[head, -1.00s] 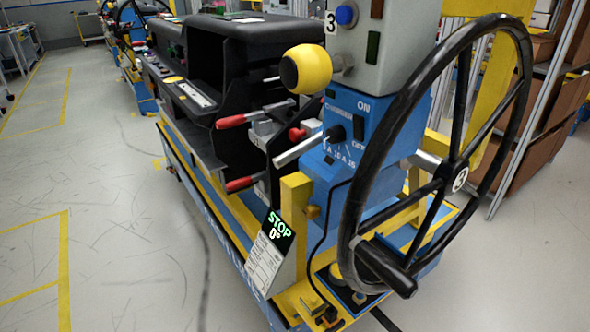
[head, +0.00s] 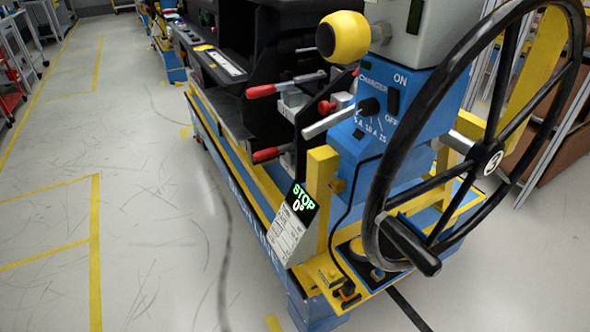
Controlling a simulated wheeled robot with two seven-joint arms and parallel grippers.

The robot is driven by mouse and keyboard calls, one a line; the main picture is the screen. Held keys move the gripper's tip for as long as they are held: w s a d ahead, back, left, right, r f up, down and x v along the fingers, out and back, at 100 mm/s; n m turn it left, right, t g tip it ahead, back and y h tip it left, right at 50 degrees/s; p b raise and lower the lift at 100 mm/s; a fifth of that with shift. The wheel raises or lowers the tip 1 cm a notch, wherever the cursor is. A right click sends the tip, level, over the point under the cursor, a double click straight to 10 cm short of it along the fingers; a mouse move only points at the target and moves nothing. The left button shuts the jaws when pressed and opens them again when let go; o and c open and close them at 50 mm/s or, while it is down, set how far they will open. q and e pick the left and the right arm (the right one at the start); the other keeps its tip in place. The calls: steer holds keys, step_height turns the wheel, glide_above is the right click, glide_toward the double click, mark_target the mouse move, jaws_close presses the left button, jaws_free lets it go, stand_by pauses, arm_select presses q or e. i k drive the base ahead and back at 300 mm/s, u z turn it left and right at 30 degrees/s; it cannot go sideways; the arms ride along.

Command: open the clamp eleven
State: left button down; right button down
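Toggle clamps with red handles sit on the near end of the dashboard module in the head view. The upper red-handled clamp lever (head: 283,84) lies roughly level and points left. A lower red-handled lever (head: 274,153) also points left. A small red knob or tip (head: 326,107) shows between them, next to grey clamp parts. I cannot read any number that marks clamp eleven. Neither of my grippers is in view.
A yellow ball knob (head: 343,37) juts left above the clamps. The floor (head: 150,230) at left is clear.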

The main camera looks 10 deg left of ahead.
mark_target(254, 92)
steer(key=u, duration=2.4)
steer(key=i, duration=1.8)
steer(key=z, duration=3.5)
